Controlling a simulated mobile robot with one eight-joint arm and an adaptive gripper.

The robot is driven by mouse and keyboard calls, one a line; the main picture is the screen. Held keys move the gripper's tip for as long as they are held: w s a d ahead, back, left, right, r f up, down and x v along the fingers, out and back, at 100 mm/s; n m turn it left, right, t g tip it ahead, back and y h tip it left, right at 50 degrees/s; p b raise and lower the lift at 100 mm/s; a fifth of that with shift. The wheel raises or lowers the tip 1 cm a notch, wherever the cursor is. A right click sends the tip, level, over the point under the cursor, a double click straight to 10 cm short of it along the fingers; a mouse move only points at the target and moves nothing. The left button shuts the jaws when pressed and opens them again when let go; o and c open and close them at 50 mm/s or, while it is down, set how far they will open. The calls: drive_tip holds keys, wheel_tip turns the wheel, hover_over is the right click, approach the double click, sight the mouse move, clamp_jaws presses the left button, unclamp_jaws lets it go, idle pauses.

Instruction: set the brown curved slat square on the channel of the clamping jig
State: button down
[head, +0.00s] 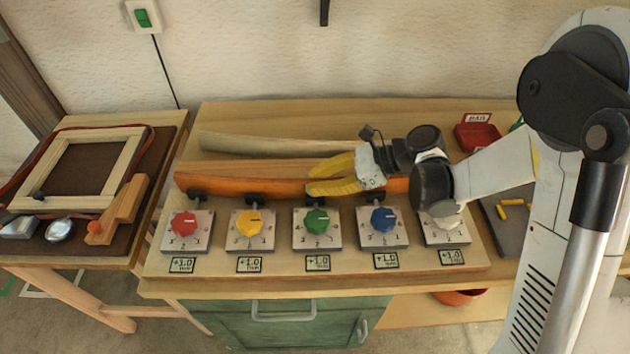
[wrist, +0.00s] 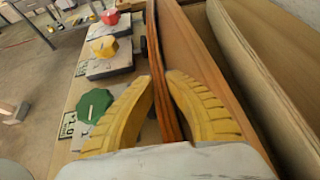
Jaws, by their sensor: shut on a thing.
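The brown curved slat (head: 235,186) is a long orange-brown strip lying left to right behind the dials in the head view. My gripper (head: 313,181) has its yellow fingers shut around it right of its middle, one finger on each side. In the wrist view my gripper (wrist: 159,80) pinches the slat (wrist: 167,60) by its upper edge, and the slat stands on edge. The clamping jig (head: 160,262) is the wooden bench fixture with a row of dials. Its channel is hidden by the slat and my fingers, so I cannot tell whether the slat touches it.
Red (head: 185,224), yellow (head: 249,224), green (head: 317,221) and blue (head: 384,219) dials stand in front, with +1.0 displays. A pale lath (head: 270,143) lies behind. A red tray (head: 477,135) is at the back right. A wooden frame (head: 80,168) lies on the left table.

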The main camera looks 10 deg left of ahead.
drive_tip(key=c, duration=1.4)
unclamp_jaws()
drive_tip(key=shift+c, duration=0.2)
